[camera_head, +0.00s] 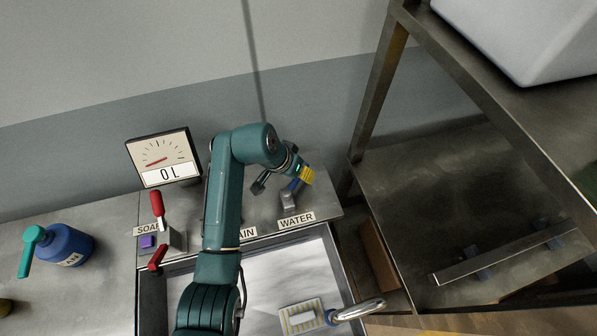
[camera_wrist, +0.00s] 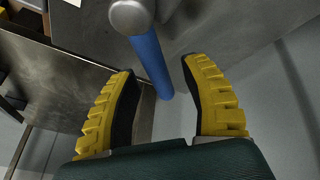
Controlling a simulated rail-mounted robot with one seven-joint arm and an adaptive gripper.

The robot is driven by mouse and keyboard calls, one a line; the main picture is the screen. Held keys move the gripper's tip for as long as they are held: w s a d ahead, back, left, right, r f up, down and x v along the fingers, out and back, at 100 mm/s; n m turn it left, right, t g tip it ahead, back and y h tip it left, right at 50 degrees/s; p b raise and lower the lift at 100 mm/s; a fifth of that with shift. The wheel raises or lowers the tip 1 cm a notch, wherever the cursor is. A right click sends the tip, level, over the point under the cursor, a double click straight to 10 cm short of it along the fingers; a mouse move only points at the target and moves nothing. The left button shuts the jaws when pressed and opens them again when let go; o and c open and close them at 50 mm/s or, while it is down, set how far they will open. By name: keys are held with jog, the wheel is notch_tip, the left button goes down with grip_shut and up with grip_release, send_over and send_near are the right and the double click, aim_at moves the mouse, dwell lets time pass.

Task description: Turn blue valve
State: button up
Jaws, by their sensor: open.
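The blue valve (camera_head: 292,186) is a blue lever on a grey metal mount behind the WATER label, partly hidden by my gripper. In the wrist view, the blue lever (camera_wrist: 151,62) runs down from a rounded metal end and lies between my fingers. My gripper (camera_head: 307,175) has yellow-backed fingers and is at the lever. It also shows in the wrist view (camera_wrist: 157,73), open, with a finger on each side of the lever and a visible gap at the right finger. Contact at the left finger is hard to tell.
A gauge panel (camera_head: 163,157) reading 0L stands behind the counter. A red lever (camera_head: 157,204) stands by the SOAP label, with another red handle (camera_head: 158,257) below.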

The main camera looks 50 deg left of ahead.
jog(key=shift+r, duration=0.1)
jog(key=v, duration=1.1)
jog(key=shift+s+r, duration=0.2)
jog(key=shift+r, duration=0.15)
